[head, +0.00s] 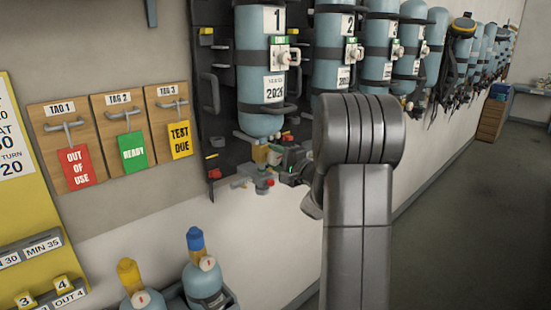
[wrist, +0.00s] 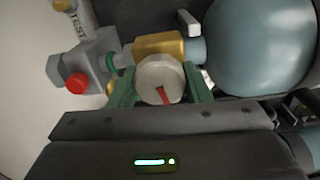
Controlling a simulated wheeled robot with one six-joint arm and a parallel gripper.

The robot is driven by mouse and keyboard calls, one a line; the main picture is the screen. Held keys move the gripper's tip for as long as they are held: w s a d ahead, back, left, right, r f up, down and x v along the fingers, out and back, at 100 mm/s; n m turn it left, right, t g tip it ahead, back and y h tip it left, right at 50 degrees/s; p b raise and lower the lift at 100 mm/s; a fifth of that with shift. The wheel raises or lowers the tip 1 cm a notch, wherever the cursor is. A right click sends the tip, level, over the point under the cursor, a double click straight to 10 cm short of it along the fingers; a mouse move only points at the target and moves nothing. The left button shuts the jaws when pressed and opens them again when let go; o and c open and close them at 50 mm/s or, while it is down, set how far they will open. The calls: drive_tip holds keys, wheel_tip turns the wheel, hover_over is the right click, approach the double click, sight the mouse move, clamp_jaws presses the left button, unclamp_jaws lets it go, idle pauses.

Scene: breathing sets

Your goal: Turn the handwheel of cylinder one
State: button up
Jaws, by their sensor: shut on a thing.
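Cylinder one (head: 262,60) is a pale blue cylinder marked 1, hung valve-down in the wall rack. In the wrist view its rounded body (wrist: 262,45) is at the upper right, with a brass valve (wrist: 160,48) at its neck. The handwheel (wrist: 158,72) is a pale round knob with a red mark pointing towards the gripper body. My gripper (wrist: 161,86) is shut on the handwheel, one green-lined finger on each side. In the head view my gripper (head: 293,167) is below the cylinder, partly behind my arm, and the handwheel cannot be made out.
A grey connector with a red knob (wrist: 76,83) sits close left of the valve. More cylinders (head: 378,45) hang along the wall to the right. Tag boards (head: 122,112) are on the wall at left. Two small cylinders (head: 204,285) stand below. Open floor (head: 460,220) lies right.

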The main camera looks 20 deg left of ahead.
drive_tip(key=m, duration=0.3)
drive_tip(key=shift+f+m, duration=0.2)
drive_tip(key=shift+m, duration=1.9)
drive_tip(key=o, duration=1)
drive_tip(key=b+v, duration=0.1)
drive_tip(key=v, duration=1.2)
drive_tip(key=shift+s+d, duration=0.15)
drive_tip(key=shift+d, duration=0.2)
